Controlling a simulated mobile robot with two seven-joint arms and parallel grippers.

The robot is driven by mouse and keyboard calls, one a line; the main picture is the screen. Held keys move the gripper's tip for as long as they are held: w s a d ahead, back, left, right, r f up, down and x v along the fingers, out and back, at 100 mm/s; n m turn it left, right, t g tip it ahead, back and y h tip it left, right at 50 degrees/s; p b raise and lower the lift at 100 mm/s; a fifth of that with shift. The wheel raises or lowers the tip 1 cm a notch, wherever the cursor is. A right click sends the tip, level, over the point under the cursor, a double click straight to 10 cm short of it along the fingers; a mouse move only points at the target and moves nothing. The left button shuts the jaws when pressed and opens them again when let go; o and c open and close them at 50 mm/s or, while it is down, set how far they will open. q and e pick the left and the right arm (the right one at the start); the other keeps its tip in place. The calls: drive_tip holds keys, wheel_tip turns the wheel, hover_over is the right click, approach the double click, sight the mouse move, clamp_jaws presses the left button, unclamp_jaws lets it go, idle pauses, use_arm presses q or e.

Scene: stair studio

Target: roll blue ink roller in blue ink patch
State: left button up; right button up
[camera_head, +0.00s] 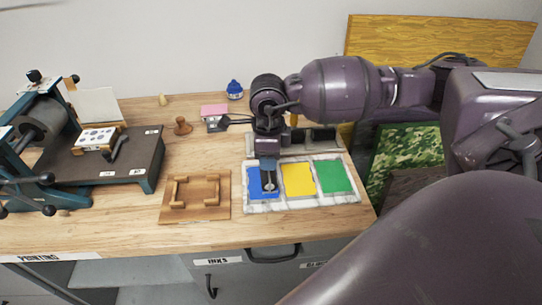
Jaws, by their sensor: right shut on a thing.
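The blue ink patch (255,186) is the leftmost of three coloured patches on a pale marbled slab (300,204) on the wooden bench. My right gripper (269,172) reaches down from above over the blue patch. It is shut on the blue ink roller (269,187), which is mostly hidden by the gripper. The roller is at the blue patch; I cannot tell whether it touches the ink. My left gripper does not show.
A yellow patch (298,180) and a green patch (333,176) lie to the right. A wooden frame (195,213) lies to the left. A press (100,165) stands at the far left. A blue bottle (235,90) stands behind. Bare bench lies in front.

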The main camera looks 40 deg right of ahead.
drive_tip(key=shift+w+a+f, duration=0.15)
drive_tip(key=shift+w+a, duration=0.25)
drive_tip(key=shift+a, duration=0.3)
drive_tip(key=shift+w+a+b, duration=0.4)
drive_tip(key=shift+w+a, duration=0.15)
drive_tip(key=shift+a, duration=0.35)
drive_tip(key=shift+s+d, duration=0.1)
